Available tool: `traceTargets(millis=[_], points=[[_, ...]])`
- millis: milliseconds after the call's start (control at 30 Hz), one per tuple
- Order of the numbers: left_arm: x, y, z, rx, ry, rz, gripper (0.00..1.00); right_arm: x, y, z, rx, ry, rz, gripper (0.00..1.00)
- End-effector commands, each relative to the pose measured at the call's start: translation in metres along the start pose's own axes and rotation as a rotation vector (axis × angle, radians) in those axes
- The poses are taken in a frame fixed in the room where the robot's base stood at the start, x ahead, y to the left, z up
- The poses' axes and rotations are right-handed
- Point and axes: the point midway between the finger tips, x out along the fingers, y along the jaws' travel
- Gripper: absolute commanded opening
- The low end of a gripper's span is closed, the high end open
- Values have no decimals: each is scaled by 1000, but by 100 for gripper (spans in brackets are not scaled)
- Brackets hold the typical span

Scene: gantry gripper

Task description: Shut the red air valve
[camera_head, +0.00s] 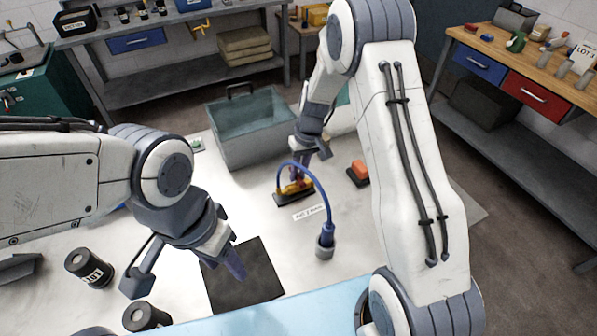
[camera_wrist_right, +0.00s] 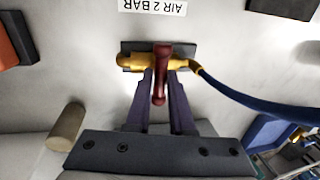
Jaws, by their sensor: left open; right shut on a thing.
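The air valve has a brass body (camera_wrist_right: 130,61) on a dark base plate, with a red lever (camera_wrist_right: 160,72). In the right wrist view the lever lies crosswise to the body and points toward my gripper. My right gripper (camera_wrist_right: 161,88) is shut on the red lever, one finger on each side. In the head view the brass body (camera_head: 296,187) shows under my right gripper (camera_head: 299,174), which hides most of the lever. My left gripper (camera_head: 234,264) is open and empty above a black mat (camera_head: 262,284), well apart from the valve.
A blue hose (camera_head: 327,196) arches from the valve to a grey fitting (camera_head: 325,249). An "AIR 2 BAR" label (camera_wrist_right: 153,6) lies by the valve. An orange-red block (camera_head: 359,169) sits to the right, a grey bin (camera_head: 250,150) behind. Dark cylinders (camera_head: 89,267) stand front left.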

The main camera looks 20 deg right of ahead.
Motion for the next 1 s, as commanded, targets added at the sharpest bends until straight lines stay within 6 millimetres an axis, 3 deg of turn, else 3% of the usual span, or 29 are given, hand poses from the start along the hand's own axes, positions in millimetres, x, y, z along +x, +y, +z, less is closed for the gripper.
traceTargets(millis=[33,100,533,1000], points=[[0,0,0,0,0,0,50,-1,0,-1,2,2,-1,25],[0,0,0,0,0,0,50,-1,0,-1,1,2,-1,50],[3,0,0,0,0,0,50,-8,0,-2,-2,5,1,50],[24,-2,1,1,0,0,50,-91,0,-2,-1,6,1,50]])
